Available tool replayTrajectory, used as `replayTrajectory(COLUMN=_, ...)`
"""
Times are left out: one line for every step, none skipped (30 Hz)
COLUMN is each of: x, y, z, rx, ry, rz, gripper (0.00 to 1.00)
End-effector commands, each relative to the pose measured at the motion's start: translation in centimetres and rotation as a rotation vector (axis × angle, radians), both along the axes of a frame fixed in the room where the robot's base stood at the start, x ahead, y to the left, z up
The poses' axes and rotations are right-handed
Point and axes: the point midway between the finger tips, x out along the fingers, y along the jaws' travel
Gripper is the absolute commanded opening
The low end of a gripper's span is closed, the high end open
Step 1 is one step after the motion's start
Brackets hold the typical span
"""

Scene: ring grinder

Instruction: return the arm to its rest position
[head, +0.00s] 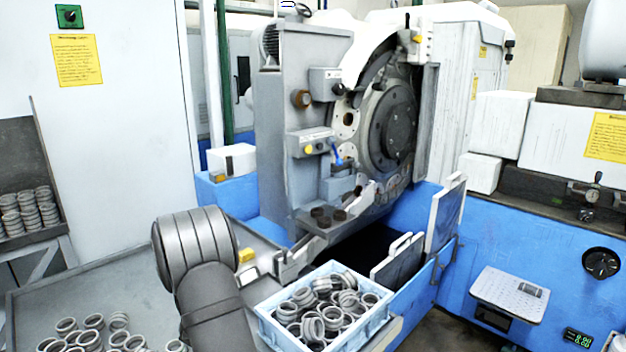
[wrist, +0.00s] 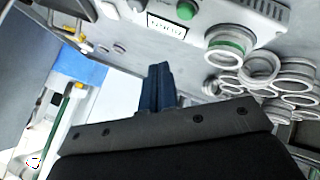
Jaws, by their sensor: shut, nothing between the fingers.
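My gripper (wrist: 160,88) shows in the wrist view as two dark blue fingers pressed together, with nothing between them. It is apart from the rings and the panel around it. In the head view my grey arm crosses the lower left, beside the blue crate, and the gripper itself cannot be made out. No rest position is marked in either view.
The blue crate (head: 262,318) full of metal rings stands right of my arm. Loose rings (head: 92,321) lie on the grey table. The grinder (head: 390,125) stands behind. The wrist view shows a green button (wrist: 187,10) and several rings (wrist: 290,80) at right.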

Motion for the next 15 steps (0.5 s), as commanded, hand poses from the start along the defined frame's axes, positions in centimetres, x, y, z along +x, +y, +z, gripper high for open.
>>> replayTrajectory(x=0.0, y=0.0, z=-0.8, rx=-0.002, ry=0.001, rz=0.000, gripper=0.00)
replayTrajectory(x=0.0, y=0.0, z=-1.5, rx=-0.003, ry=0.002, rz=0.001, gripper=0.00)
replayTrajectory(x=-0.1, y=0.0, z=-2.2, rx=-0.003, ry=0.002, rz=0.001, gripper=0.00)
replayTrajectory(x=0.1, y=0.1, z=-1.1, rx=0.002, ry=-0.004, rz=0.000, gripper=0.00)
replayTrajectory(x=0.1, y=0.1, z=-0.3, rx=0.004, ry=-0.006, rz=-0.001, gripper=0.00)
replayTrajectory(x=0.1, y=0.1, z=0.4, rx=0.004, ry=-0.006, rz=-0.001, gripper=0.00)
replayTrajectory(x=0.1, y=0.1, z=0.8, rx=0.004, ry=-0.004, rz=-0.001, gripper=0.00)
replayTrajectory(x=0.1, y=0.0, z=1.1, rx=0.002, ry=-0.003, rz=-0.002, gripper=0.00)
replayTrajectory(x=0.1, y=0.0, z=1.5, rx=0.002, ry=-0.003, rz=-0.002, gripper=0.00)
replayTrajectory(x=0.0, y=0.1, z=1.9, rx=0.003, ry=-0.003, rz=-0.001, gripper=0.00)
replayTrajectory(x=0.0, y=0.0, z=2.1, rx=0.003, ry=-0.002, rz=-0.001, gripper=0.00)
replayTrajectory(x=0.0, y=0.0, z=2.3, rx=0.002, ry=-0.001, rz=-0.002, gripper=0.00)
replayTrajectory(x=0.0, y=0.0, z=2.6, rx=0.002, ry=-0.001, rz=-0.002, gripper=0.00)
replayTrajectory(x=0.0, y=0.0, z=2.8, rx=0.001, ry=-0.002, rz=-0.001, gripper=0.00)
replayTrajectory(x=0.0, y=0.0, z=3.1, rx=0.001, ry=-0.002, rz=-0.001, gripper=0.00)
